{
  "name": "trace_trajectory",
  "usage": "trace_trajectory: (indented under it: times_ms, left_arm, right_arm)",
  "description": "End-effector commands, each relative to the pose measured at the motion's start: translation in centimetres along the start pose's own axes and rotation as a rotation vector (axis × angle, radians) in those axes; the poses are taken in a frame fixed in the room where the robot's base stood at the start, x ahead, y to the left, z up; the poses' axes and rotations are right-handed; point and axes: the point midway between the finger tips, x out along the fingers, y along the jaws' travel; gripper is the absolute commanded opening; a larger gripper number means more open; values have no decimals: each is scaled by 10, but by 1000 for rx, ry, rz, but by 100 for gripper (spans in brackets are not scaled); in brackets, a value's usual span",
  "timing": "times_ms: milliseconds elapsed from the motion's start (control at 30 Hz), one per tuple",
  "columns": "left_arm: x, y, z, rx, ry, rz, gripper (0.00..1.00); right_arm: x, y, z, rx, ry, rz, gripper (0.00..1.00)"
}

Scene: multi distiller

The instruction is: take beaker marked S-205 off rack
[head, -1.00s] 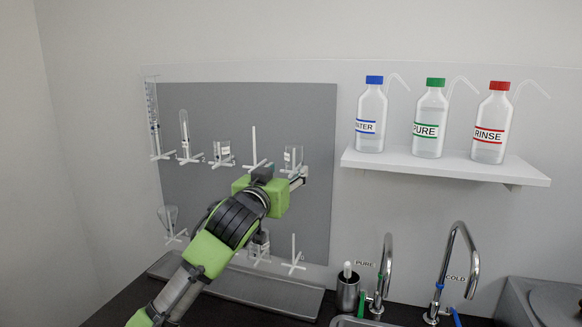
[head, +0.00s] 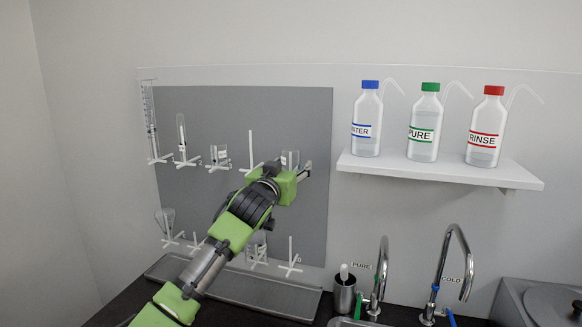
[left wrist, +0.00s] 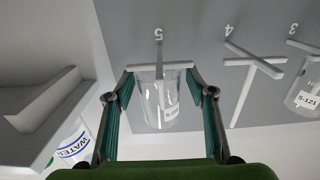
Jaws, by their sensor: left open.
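A clear glass beaker (left wrist: 158,105) hangs on the peg marked 5 in the left wrist view; its small label is too blurred to read surely. It also shows at the upper right of the grey pegboard in the head view (head: 290,158). My left gripper (left wrist: 160,94) is open, with one finger on each side of this beaker, and I see no clear contact. In the head view the left gripper (head: 303,172) is just below the beaker and partly covers it. My right gripper is not in view.
Another beaker (left wrist: 307,97), labelled S-121, hangs on peg 3; peg 4 (left wrist: 243,88) between them is empty. A shelf (head: 440,170) with three wash bottles is to the right. Taps and a sink are at lower right. A grey tray (head: 240,285) lies below the board.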

Motion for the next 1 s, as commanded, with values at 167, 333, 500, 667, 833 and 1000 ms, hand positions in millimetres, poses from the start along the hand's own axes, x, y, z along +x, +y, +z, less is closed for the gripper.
trace_trajectory:
  times_ms: [167, 333, 500, 667, 833, 1000]
  left_arm:
    - [0, 0, 0, 0, 0, 1, 25]
    - [0, 0, -1, 0, 1, 1, 14]
    - [0, 1, -13, -1, 1, 1, 10]
    - [0, 1, -30, 0, 1, 2, 10]
    - [0, 1, -47, -2, 1, 2, 10]
    - [0, 1, -64, -1, 1, 1, 10]
  right_arm:
    - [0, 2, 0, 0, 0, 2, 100]
    - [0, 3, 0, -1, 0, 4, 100]
    - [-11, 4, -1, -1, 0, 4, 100]
    - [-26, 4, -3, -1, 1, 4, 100]
    - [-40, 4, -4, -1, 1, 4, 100]
    - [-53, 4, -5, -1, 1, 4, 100]
